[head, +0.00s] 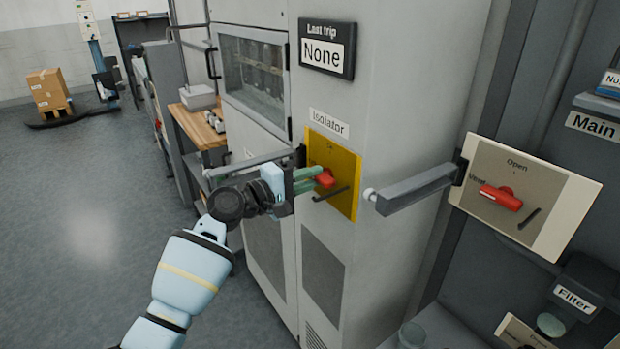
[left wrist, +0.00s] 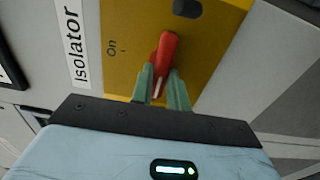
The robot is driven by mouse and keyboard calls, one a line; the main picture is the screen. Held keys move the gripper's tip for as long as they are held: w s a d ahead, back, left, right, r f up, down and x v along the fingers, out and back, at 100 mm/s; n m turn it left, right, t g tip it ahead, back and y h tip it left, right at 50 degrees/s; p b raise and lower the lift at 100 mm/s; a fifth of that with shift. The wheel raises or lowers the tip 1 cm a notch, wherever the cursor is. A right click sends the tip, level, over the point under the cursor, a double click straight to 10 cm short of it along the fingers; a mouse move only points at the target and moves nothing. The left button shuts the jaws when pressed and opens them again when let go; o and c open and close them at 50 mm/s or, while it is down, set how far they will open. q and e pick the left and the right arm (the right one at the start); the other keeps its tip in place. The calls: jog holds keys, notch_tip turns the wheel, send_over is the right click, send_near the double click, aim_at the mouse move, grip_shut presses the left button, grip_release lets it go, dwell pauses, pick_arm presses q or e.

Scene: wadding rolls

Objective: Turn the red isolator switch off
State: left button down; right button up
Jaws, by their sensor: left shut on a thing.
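The red isolator switch (head: 325,179) sits on a yellow plate (head: 345,171) under the "Isolator" label, on the grey cabinet's front. My left gripper (head: 309,179) has its green fingers on the switch handle. In the left wrist view the red handle (left wrist: 167,50) stands between the two fingertips (left wrist: 164,84), which are shut on it. An "On" mark shows on the plate beside the handle. The handle lies roughly crosswise to the direction of that mark. The fingers hide part of the handle, and I cannot read an off mark. My right gripper is not in view.
A dark bar (head: 330,194) sticks out below the switch. A grey arm-like bracket (head: 415,187) projects to the right. Another red switch (head: 501,197) is on a cream plate marked "Open". A "Last trip: None" sign (head: 327,48) hangs above.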

pick_arm(q)
jog(key=c, duration=1.4)
grip_release()
jog(key=shift+o, duration=0.2)
jog(key=v, duration=0.8)
